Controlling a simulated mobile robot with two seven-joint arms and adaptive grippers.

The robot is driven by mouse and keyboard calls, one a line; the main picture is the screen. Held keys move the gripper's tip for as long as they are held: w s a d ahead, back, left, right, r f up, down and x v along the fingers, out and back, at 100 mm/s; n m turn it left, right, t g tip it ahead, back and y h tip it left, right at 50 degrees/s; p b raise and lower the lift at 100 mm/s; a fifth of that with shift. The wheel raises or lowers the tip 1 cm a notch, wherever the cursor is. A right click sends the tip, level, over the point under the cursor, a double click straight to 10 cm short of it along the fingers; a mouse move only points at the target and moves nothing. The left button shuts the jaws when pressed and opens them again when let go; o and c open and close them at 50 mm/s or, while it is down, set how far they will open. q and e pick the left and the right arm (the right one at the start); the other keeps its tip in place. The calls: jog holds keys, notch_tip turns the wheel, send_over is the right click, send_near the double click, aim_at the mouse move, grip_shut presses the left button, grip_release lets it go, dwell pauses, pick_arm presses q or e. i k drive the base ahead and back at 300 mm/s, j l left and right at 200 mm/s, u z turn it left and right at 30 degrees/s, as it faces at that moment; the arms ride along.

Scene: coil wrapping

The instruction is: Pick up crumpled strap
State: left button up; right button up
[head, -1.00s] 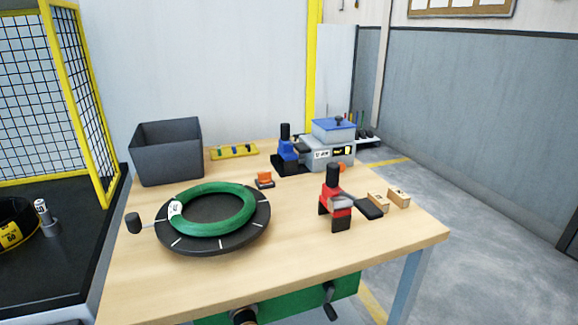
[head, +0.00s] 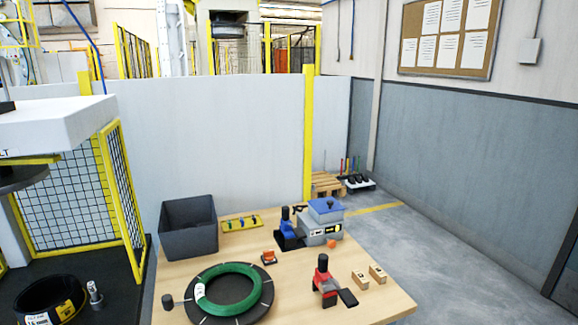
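I cannot make out a crumpled strap for certain. A small orange lump (head: 332,243) lies on the wooden table (head: 225,258), by the front right of the grey machine with the blue top (head: 322,222). It is too small to tell what it is. A green coil (head: 252,271) with a white label lies on a dark round turntable (head: 262,309) at the table's front left. Neither of my grippers is in view.
A dark grey bin (head: 188,228) stands at the table's back left, beside a yellow tool tray (head: 241,223). A red and black tool (head: 325,281) and two small wooden blocks (head: 377,273) are at the right. A yellow mesh fence (head: 125,190) stands left.

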aim_at(295, 208)
jog(key=i+l+z, duration=0.2)
jog(key=l+z, duration=0.2)
jog(key=l, duration=0.25)
jog(key=i+l+z, duration=0.4)
jog(key=l+z, duration=0.15)
jog(key=i+l+z, duration=0.45)
jog(key=z, duration=0.25)
jog(key=i+l+u, duration=0.15)
jog(key=i, duration=0.3)
jog(key=i+l+u, duration=0.15)
jog(key=i, duration=0.35)
jog(key=i+l+u, duration=0.1)
jog(key=i+l, duration=0.15)
jog(key=i, duration=0.2)
jog(key=i+j+u, duration=0.1)
jog(key=u, duration=0.3)
jog(key=i+u, duration=0.5)
jog(key=u, duration=0.25)
jog(key=i+l+u, duration=0.15)
jog(key=u, duration=0.2)
jog(key=i, duration=0.05)
